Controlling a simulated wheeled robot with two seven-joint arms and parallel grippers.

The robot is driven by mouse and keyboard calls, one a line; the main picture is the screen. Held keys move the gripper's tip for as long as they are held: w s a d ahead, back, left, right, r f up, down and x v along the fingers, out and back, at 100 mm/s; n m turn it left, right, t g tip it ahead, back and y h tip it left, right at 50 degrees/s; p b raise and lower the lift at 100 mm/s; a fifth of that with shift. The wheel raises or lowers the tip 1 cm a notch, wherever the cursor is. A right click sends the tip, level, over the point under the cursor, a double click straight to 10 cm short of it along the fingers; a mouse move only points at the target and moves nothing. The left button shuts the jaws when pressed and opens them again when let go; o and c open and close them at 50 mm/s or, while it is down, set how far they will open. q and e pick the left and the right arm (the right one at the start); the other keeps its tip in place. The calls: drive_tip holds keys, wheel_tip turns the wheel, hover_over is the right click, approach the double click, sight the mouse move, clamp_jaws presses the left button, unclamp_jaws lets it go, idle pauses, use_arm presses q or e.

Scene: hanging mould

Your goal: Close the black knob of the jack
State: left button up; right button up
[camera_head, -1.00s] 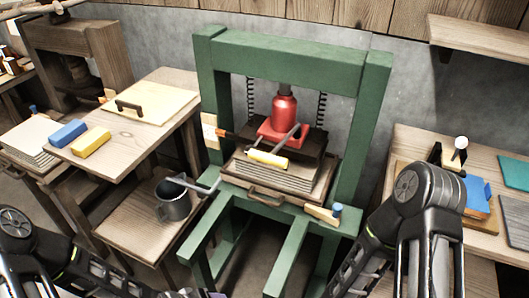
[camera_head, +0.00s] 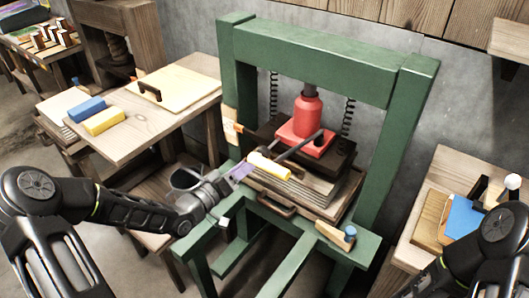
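The red bottle jack (camera_head: 308,112) stands upright in the green press frame (camera_head: 310,48), on a red base above a dark plate and a stack of boards. A small black part that looks like the knob (camera_head: 319,136) shows at the right front of the base.
A wooden table (camera_head: 140,130) at left holds a blue block (camera_head: 86,109), a yellow block (camera_head: 104,121) and a handled board (camera_head: 165,90).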

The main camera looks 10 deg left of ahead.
sight(261, 154)
use_arm(q)
drive_tip(key=p+x, duration=0.1)
drive_tip(key=x, duration=0.6)
drive_tip(key=shift+w+d, duration=0.15)
drive_tip(key=shift+w, duration=0.15)
clamp_jaws()
idle(0.4)
